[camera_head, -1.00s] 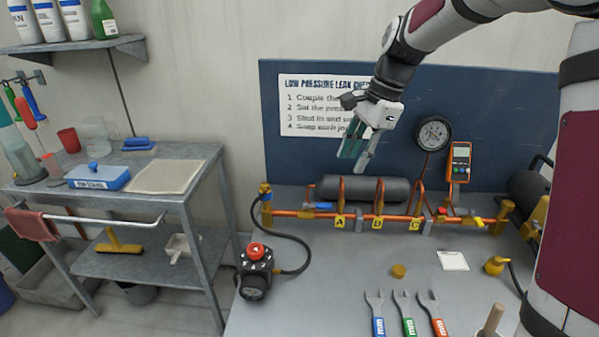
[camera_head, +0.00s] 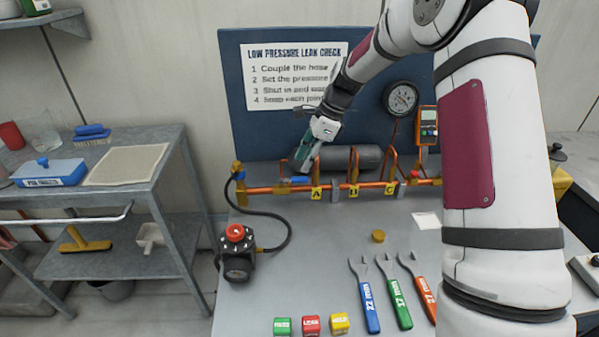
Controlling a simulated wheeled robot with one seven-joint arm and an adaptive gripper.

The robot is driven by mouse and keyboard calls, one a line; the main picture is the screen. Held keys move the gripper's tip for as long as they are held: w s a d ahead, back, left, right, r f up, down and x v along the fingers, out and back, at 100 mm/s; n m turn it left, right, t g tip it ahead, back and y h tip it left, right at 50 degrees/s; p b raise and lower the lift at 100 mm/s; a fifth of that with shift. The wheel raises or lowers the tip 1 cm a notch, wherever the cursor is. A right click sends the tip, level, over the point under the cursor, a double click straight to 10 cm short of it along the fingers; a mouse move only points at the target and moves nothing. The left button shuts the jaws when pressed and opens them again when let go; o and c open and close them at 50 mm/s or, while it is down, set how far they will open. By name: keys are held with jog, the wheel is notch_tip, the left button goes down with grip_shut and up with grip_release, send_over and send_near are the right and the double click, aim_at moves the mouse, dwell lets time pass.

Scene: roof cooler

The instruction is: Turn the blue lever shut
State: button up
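The blue lever (camera_head: 299,181) sits on the left part of the copper pipe (camera_head: 262,190), between the brass end fitting and the yellow tag A. It looks to lie roughly along the pipe. My gripper (camera_head: 302,168) points down just above and behind the lever, in front of the left end of the dark grey cylinder. Its teal finger and grey finger overlap in this view, so the gap between them is unclear. I cannot tell whether the fingertips touch the lever.
A black hose runs from the pipe's left end to a regulator with a red knob (camera_head: 236,232). A round gauge (camera_head: 401,99) and an orange meter (camera_head: 427,125) stand behind. Wrenches (camera_head: 392,290) and coloured blocks (camera_head: 311,325) lie in front. My arm hides the bench's right side.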

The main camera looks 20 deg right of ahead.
aim_at(296, 178)
jog(key=shift+x, duration=2.55)
grip_shut()
